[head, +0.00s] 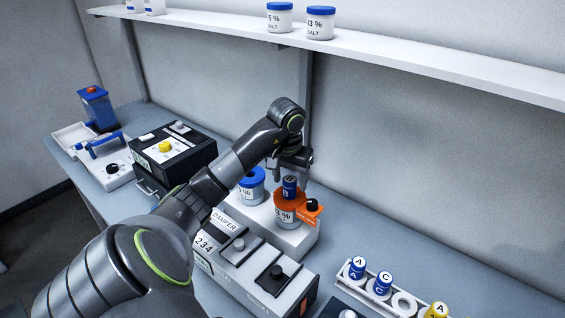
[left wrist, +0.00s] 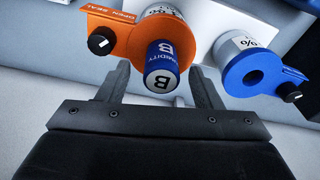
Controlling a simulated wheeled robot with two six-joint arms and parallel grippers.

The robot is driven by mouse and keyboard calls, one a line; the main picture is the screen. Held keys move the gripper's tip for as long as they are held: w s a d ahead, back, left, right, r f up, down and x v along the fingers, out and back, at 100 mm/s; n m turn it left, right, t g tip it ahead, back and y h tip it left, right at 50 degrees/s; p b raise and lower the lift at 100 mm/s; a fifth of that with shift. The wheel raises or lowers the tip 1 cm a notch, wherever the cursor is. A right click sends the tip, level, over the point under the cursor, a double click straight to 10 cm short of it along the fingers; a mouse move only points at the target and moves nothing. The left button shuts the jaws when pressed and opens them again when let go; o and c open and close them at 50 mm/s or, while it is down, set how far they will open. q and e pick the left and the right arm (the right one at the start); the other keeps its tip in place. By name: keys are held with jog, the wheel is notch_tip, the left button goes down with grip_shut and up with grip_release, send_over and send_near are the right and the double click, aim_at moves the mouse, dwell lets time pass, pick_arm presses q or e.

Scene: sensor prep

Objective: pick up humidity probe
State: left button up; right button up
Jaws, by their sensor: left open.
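My left gripper (head: 290,168) is open and just above the probe. In the left wrist view its fingers lie on either side of the probe with gaps, not closed on it. The probe's lower end is hidden in the lid. My right gripper is not in view.
A blue-lidded jar (head: 251,185) with an empty hole (left wrist: 255,77) stands next to the orange one on a white block. A rack (head: 404,302) at the lower right holds several lettered probes. A damper box (head: 240,250) lies in front. A shelf (head: 420,62) runs above.

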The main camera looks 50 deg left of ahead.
pick_arm(q)
jog(key=shift+f, duration=0.75)
jog(key=shift+w+a+f, duration=0.2)
jog(key=shift+a+f, duration=0.05)
jog(key=shift+f, duration=0.05)
jog(key=shift+s+d+r, duration=0.1)
jog(key=shift+d+r, duration=0.05)
jog(key=shift+d, duration=0.05)
jog(key=c, duration=0.6)
grip_shut()
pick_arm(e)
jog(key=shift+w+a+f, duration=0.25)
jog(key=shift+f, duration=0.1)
